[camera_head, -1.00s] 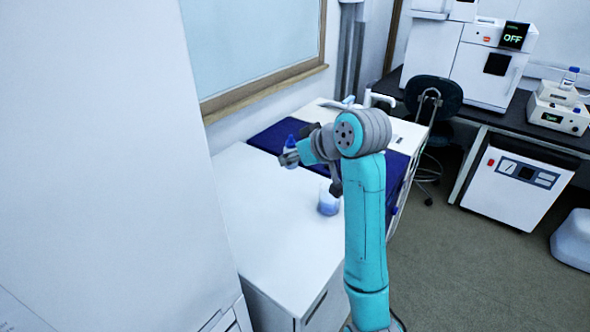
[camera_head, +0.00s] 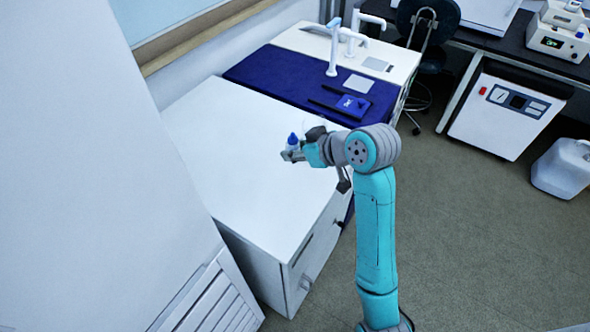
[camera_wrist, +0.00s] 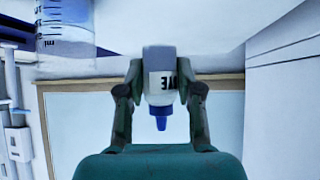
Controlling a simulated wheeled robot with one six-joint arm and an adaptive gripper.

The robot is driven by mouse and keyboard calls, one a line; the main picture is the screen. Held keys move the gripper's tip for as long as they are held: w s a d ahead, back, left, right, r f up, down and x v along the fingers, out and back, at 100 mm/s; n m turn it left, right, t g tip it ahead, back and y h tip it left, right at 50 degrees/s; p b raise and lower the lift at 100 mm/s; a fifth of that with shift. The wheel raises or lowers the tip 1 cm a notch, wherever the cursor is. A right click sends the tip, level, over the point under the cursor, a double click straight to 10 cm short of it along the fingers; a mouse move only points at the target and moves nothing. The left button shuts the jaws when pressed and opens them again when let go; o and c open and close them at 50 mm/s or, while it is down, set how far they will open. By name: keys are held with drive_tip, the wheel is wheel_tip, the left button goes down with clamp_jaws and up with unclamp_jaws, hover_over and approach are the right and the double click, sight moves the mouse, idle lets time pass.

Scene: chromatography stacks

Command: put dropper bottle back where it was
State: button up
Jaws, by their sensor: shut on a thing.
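The dropper bottle (camera_head: 293,143) is white with a blue tip and shows upright in the head view. My gripper (camera_head: 290,155) is shut on it, over the white worktop (camera_head: 225,150). In the wrist view the bottle (camera_wrist: 158,62) sits between the two fingers of my gripper (camera_wrist: 160,82), its blue tip pointing down the picture and part of a dark printed label showing. I cannot tell whether its base touches the worktop.
A clear graduated beaker (camera_wrist: 66,28) shows at the wrist view's upper left. Beyond the worktop lie a blue mat (camera_head: 270,75) and white taps (camera_head: 334,48). A tall white panel (camera_head: 70,150) stands at left. The worktop's left part is clear.

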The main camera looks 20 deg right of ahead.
sight(296, 179)
drive_tip(key=shift+f, duration=3.8)
drive_tip(key=shift+f, duration=0.15)
drive_tip(key=o, duration=0.6)
drive_tip(key=shift+s+d+r, duration=0.1)
drive_tip(key=shift+s+r, duration=0.1)
drive_tip(key=shift+r, duration=0.1)
drive_tip(key=v, duration=1.1)
drive_tip(key=shift+s+r, duration=0.15)
drive_tip(key=shift+r, duration=0.05)
drive_tip(key=shift+s+d, duration=0.1)
